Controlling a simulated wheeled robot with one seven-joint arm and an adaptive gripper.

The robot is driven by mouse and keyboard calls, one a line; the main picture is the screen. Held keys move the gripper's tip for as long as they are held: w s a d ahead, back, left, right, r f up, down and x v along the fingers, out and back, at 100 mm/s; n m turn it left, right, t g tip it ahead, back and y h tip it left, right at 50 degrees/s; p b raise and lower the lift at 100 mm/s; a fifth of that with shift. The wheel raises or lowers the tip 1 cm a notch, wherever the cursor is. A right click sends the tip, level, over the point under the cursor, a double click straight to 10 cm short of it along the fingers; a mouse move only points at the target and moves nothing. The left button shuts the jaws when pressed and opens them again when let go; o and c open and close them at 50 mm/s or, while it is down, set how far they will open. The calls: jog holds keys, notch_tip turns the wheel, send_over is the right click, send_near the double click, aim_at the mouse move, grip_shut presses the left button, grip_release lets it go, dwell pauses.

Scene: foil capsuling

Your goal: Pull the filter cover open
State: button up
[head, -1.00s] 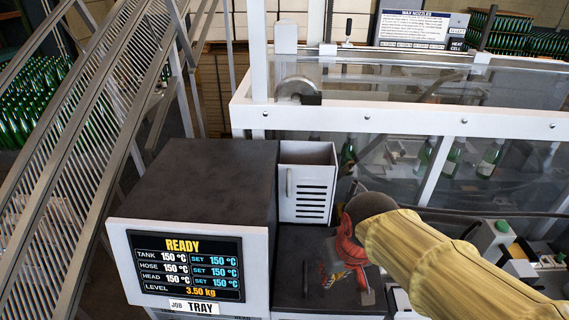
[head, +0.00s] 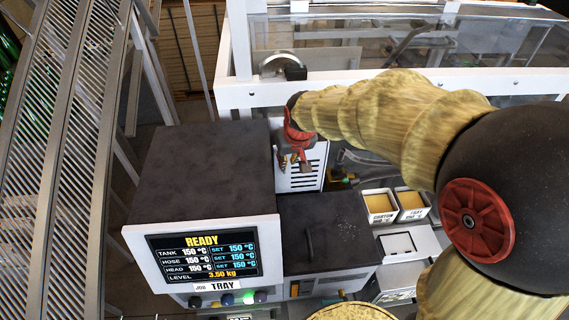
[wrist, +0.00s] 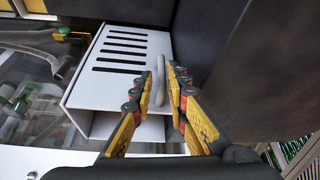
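The filter cover is a white panel with dark slots (wrist: 122,52); in the head view it shows below my gripper (head: 303,180), partly hidden by it. It forms the front of a white box beside the dark machine. Its light grey bar handle (wrist: 160,78) stands off the panel near one edge. My gripper (wrist: 162,74) is open, with one yellow-and-black finger on each side of the handle. A gap shows between the fingers; I cannot tell whether either touches the handle. In the head view my red gripper (head: 297,152) hides the handle.
A dark machine housing (head: 200,170) with a READY display (head: 205,254) stands left of the cover. A dark lid with a bar handle (head: 325,235) lies below the cover. A white-framed clear enclosure (head: 400,92) stands behind. Two labelled bins (head: 395,207) sit to the right.

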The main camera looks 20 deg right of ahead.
aim_at(285, 173)
jog(key=x, duration=0.4)
jog(key=shift+a+f, duration=0.1)
jog(key=shift+a, duration=0.05)
jog(key=shift+w+f, duration=0.1)
jog(key=shift+f, duration=0.15)
jog(key=shift+w+f, duration=0.3)
jog(key=shift+f, duration=0.1)
jog(key=shift+s, duration=0.1)
jog(key=shift+c, duration=0.3)
grip_shut()
